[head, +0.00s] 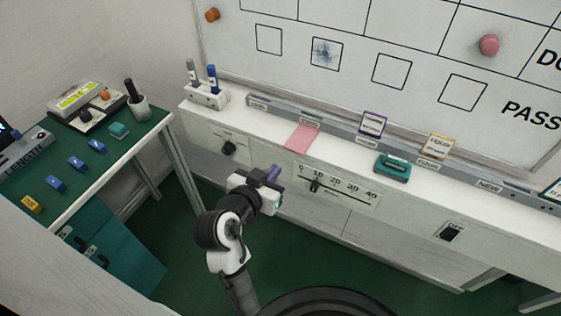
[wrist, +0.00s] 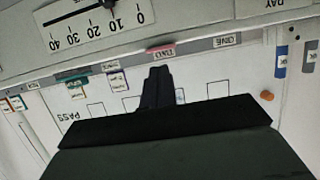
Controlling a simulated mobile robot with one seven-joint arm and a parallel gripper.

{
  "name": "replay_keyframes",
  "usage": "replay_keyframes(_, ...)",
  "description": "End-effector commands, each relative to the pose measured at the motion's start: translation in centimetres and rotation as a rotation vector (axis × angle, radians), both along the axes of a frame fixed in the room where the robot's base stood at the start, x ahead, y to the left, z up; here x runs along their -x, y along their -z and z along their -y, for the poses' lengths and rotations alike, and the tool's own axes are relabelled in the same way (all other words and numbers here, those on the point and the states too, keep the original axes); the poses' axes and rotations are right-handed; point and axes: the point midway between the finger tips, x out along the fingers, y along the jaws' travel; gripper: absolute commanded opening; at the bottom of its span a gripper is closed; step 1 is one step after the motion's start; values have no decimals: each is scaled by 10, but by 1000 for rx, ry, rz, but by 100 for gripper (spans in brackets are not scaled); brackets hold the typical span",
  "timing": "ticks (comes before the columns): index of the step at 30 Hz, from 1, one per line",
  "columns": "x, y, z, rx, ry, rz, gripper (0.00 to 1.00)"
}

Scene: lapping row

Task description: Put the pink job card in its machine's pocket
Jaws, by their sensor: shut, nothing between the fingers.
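The pink job card (head: 301,136) lies on the white ledge, its far edge close to the labelled grey rail (head: 340,136). In the wrist view a thin pink strip (wrist: 161,48) shows by the rail. My gripper (head: 272,173) is shut and empty, in front of the ledge and to the lower left of the card, apart from it. In the wrist view its fingers (wrist: 157,82) are together. A purple-framed card (head: 372,123) and an orange-framed card (head: 437,146) stand at the rail. I cannot tell which pocket matches the pink card.
A teal block-like object (head: 392,167) sits on the ledge right of the card. A marker holder (head: 206,96) stands at the ledge's left end. The front panel has a number scale (head: 337,187) and knobs. A green-topped table (head: 85,150) with small blocks stands left. A whiteboard (head: 400,50) rises behind.

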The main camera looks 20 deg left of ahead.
Motion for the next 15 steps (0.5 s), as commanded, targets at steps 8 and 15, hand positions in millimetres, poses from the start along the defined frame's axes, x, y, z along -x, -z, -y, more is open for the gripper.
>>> replay_keyframes(8,-41,2,-1,-1,18,1,0)
replay_keyframes(15,-69,1,1,-1,18,2,0)
